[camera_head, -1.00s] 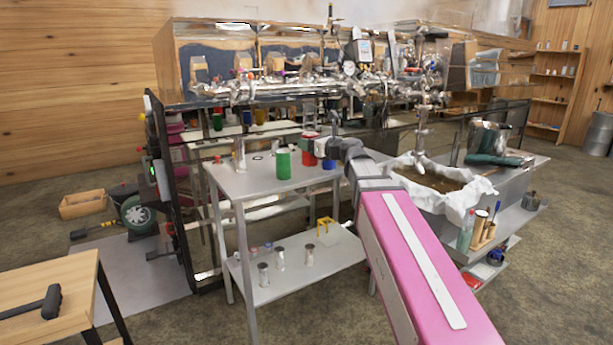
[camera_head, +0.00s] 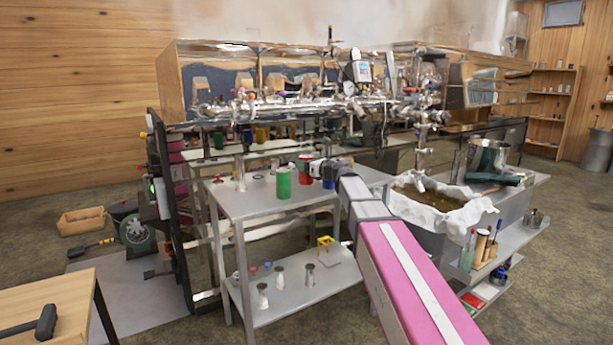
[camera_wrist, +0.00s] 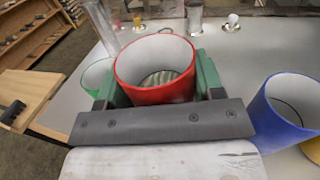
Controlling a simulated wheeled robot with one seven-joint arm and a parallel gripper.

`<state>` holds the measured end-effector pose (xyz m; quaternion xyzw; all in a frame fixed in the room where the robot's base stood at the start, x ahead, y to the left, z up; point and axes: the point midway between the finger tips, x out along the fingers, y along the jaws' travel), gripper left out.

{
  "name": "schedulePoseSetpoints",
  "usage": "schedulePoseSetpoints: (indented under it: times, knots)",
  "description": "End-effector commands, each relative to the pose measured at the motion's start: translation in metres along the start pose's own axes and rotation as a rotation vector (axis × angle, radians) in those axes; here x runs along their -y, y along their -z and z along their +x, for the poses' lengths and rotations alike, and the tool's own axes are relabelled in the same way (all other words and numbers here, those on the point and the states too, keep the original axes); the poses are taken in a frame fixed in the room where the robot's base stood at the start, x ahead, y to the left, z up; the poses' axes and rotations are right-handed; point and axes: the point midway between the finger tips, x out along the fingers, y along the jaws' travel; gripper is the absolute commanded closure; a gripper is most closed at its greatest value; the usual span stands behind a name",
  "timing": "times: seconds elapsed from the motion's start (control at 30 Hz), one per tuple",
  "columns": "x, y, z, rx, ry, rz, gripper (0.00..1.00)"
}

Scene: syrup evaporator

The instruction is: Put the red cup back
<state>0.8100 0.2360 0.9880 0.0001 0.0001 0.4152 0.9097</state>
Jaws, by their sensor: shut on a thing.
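The red cup (camera_head: 305,168) is at the back of the grey table (camera_head: 245,205), between the green cup (camera_head: 284,184) and the blue cup (camera_head: 329,184). My gripper (camera_head: 314,169) is shut on it. In the wrist view the red cup (camera_wrist: 155,95) stands upright and open-topped between the two green-grey fingers (camera_wrist: 157,82). The green cup (camera_wrist: 93,78) is close on its left and the blue cup (camera_wrist: 285,112) is to its right. My gripper hides the red cup's lower part, so I cannot tell whether its base touches the table.
Steel pipework and taps (camera_head: 300,105) run behind the table. A cloth-lined basin (camera_head: 435,205) stands to the right. Small metal containers (camera_head: 280,278) and a yellow stand (camera_head: 325,245) are on the lower shelf. The table's front left is clear.

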Motion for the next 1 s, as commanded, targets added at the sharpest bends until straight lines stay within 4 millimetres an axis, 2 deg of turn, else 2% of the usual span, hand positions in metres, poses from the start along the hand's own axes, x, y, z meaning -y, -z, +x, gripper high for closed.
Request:
schedulePoseSetpoints:
  times: [0.27,0.57,0.97,1.0]
  knots:
    - [0.006,0.011,0.004,-0.001,0.000,0.000,0.67]
    - [0.006,0.043,0.004,0.000,0.001,0.000,0.67]
    - [0.006,0.047,0.004,0.000,0.001,0.000,0.67]
    - [0.006,0.047,0.004,0.000,0.001,0.000,0.29]
